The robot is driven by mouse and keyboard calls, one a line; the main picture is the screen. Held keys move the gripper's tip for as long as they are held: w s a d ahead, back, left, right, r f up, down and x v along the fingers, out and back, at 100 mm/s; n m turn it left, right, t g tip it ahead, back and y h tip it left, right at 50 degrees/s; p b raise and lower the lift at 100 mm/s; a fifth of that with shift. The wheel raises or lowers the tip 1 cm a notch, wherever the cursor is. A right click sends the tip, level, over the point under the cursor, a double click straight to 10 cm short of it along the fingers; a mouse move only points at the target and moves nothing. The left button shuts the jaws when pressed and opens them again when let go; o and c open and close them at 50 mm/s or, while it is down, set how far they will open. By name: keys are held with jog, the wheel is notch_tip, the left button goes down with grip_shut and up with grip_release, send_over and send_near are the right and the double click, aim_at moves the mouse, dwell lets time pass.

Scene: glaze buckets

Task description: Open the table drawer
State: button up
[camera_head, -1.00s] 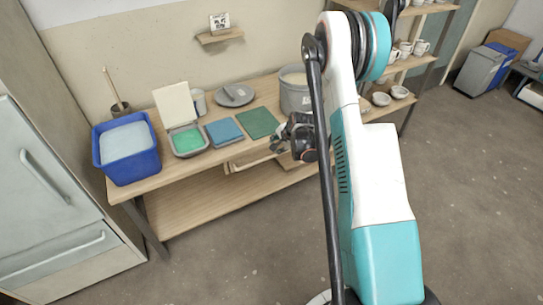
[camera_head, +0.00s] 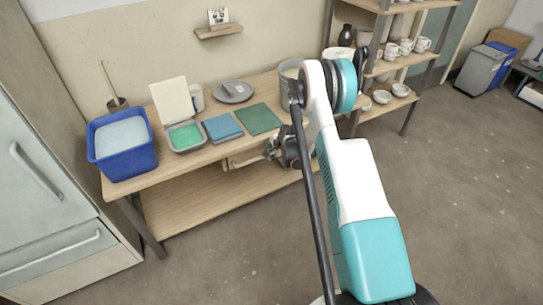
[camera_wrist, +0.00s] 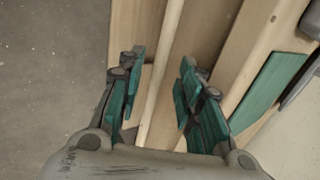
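The wooden table (camera_head: 172,178) stands against the wall. Its drawer (camera_head: 237,161) shows as a pale front under the tabletop edge, partly hidden by my gripper (camera_head: 271,150). In the wrist view a pale wooden strip (camera_wrist: 166,60), which looks like the drawer's front edge or handle, runs between the fingers of my gripper (camera_wrist: 158,95). The teal-padded fingers are apart, one on each side of the strip, with a visible gap on the right. I cannot tell whether the left finger touches it. How far the drawer stands out is unclear.
On the tabletop are a blue tub (camera_head: 124,163), a tray with green glaze (camera_head: 186,137), a blue tile (camera_head: 222,128), a green tile (camera_head: 257,119) and a grey plate (camera_head: 233,92). A shelf with mugs (camera_head: 405,47) stands right. The floor in front is clear.

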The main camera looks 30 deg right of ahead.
jog(key=shift+x, duration=0.85)
jog(key=shift+c, duration=0.3)
grip_shut()
